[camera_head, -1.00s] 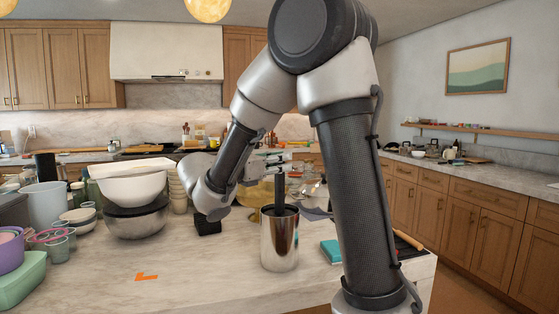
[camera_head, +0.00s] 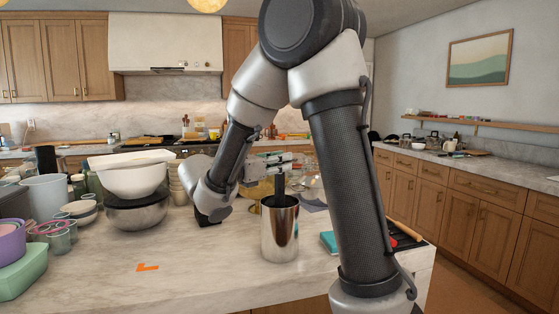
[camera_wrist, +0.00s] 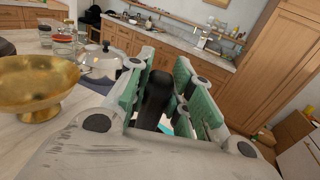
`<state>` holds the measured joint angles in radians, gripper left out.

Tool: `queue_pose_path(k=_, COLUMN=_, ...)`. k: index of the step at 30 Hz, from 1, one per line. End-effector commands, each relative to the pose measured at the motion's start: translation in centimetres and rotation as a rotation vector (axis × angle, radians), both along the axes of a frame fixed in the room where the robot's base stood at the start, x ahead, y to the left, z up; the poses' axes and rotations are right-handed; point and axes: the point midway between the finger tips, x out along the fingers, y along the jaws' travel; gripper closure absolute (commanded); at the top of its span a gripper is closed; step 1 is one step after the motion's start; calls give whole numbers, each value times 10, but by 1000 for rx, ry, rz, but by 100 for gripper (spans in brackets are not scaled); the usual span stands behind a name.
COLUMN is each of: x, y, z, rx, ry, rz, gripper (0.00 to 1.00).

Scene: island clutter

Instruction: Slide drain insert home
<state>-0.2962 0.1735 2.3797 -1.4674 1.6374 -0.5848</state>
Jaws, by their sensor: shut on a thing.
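The drain insert is dark, with an upright post (camera_head: 279,187) rising from the mouth of a shiny steel cylinder (camera_head: 280,235) on the marble island. Its black top (camera_head: 279,201) shows at about the cylinder's rim; the rest is hidden inside, so I cannot tell its depth. My gripper (camera_head: 281,163) is above the cylinder, shut on the post. In the wrist view the dark post (camera_wrist: 155,97) stands between the green finger pads of my gripper (camera_wrist: 160,78). The cylinder is hidden there.
A gold footed bowl (camera_wrist: 38,82) and a lidded pot (camera_wrist: 100,62) are close behind. A teal item (camera_head: 328,241) lies to the right. The front marble is mostly clear.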

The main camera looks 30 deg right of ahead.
Motion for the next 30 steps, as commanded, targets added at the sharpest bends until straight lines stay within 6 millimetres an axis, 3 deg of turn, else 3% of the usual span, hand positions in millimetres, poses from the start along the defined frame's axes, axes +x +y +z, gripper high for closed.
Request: queue_pose_path(k=30, x=0, y=0, z=-26, rx=0, ry=2, rz=0, gripper=100)
